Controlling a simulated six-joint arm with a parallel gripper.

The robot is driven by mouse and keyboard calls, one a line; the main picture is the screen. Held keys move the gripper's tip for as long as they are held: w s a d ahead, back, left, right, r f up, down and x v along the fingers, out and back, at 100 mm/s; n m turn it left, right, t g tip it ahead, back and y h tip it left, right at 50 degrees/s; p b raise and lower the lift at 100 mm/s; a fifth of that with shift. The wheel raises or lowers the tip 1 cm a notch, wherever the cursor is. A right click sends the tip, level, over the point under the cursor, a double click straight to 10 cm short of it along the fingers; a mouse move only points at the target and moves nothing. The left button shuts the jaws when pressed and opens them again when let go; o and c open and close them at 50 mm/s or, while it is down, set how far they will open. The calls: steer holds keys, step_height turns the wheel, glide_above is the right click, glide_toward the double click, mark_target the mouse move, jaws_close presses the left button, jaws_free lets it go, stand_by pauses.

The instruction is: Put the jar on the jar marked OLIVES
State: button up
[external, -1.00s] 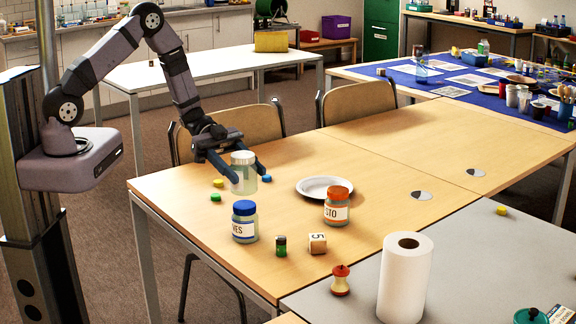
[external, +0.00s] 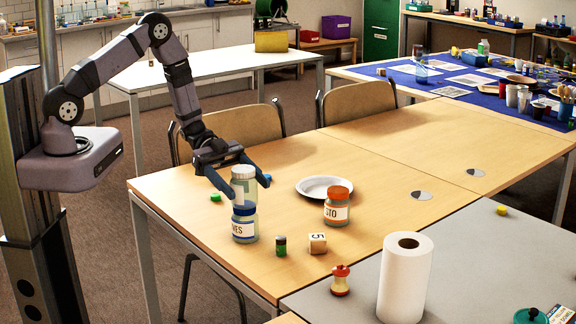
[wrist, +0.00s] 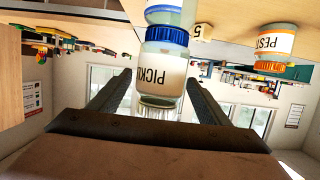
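A clear jar with a pale lid (external: 243,172) stands upright directly over the blue-lidded jar (external: 244,230), whose label shows "VES". In the upside-down wrist view, the upper jar carries a "PICK..." label (wrist: 160,72), and the blue lid (wrist: 167,36) meets its base, with no gap visible. The two look lined up. My gripper (external: 250,190) has one finger on each side of the upper jar. The fingers (wrist: 159,80) stand slightly apart from its sides, so the gripper looks open. The fingers hide part of the table behind.
An orange-lidded jar (external: 337,208) stands to the right, before a white plate (external: 325,187). A green cap (external: 215,197) lies left.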

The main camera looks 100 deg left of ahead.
steer(key=shift+r, duration=0.2)
steer(key=b+v, duration=0.2)
steer(key=v, duration=1)
steer(key=w+a+r+n+y+p, duration=0.1)
steer(key=w+a+r+n+y, duration=0.15)
steer(key=w+y, duration=0.35)
steer(key=w+a+r+n+y, duration=0.2)
steer(key=w+r+n+y, duration=0.15)
steer(key=w+y, duration=0.25)
steer(key=s+d+f+n+g, duration=0.1)
steer(key=s+d+g, duration=0.4)
steer(key=s+d, duration=0.5)
steer(key=s+d+f+n+g+h+p, duration=0.1)
steer(key=s+d+g, duration=0.4)
steer(key=s+d, duration=0.5)
steer(key=s+f+n, duration=0.1)
steer(key=s+f, duration=0.1)
steer(key=s, duration=0.2)
steer(key=shift+s+d+f+h, duration=0.2)
steer(key=shift+s+d+h, duration=0.1)
steer(key=shift+s, duration=0.1)
